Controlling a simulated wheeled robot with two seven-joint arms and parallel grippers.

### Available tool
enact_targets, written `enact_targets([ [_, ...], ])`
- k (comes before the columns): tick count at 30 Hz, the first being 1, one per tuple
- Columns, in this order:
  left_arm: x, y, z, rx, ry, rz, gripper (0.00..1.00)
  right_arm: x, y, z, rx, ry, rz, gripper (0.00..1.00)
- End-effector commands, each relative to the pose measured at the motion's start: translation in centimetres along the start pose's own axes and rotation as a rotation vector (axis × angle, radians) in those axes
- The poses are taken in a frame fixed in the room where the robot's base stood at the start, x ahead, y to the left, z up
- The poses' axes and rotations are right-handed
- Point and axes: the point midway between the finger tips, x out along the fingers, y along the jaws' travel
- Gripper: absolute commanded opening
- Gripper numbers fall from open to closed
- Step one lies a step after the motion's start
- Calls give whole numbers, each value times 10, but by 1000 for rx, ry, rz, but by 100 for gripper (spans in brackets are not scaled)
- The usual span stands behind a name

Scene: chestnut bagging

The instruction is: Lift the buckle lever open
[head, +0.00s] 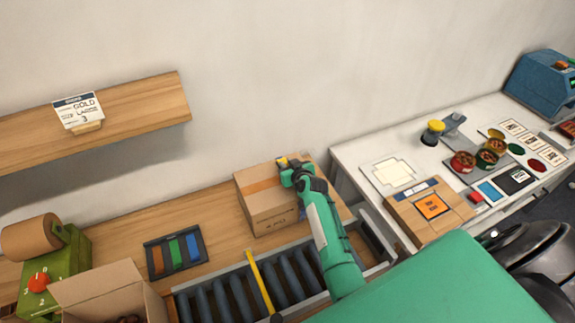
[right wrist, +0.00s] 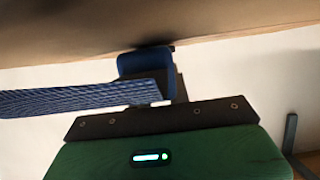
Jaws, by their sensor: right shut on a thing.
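I cannot make out a buckle or its lever in either view. My right gripper (head: 293,165) is at the top back edge of a closed cardboard box (head: 272,213) with an orange tape strip. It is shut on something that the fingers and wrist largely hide. A small yellow spot (head: 282,162) shows at the fingertips. In the right wrist view a blue ribbed finger (right wrist: 90,100) lies close under a wide brown surface (right wrist: 200,32). The held thing cannot be told there. My left gripper is not in view.
A roller conveyor (head: 212,302) with a yellow bar (head: 260,283) runs in front of the box. An open carton (head: 105,290), a green machine (head: 50,270) and a tray of coloured strips (head: 174,254) stand left. A white table (head: 380,150) with small items is at right.

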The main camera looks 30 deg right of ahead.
Motion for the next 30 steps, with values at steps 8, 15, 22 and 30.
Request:
enact_targets([
  [8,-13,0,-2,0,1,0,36,0,-1,-10,1,-88,-1,0],
  [15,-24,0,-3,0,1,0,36,3,0,-22,-1,-274,0,0],
  [22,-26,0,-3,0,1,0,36,10,1,-33,-2,-492,2,0],
  [30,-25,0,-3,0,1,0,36,21,1,-45,-1,-749,2,0],
])
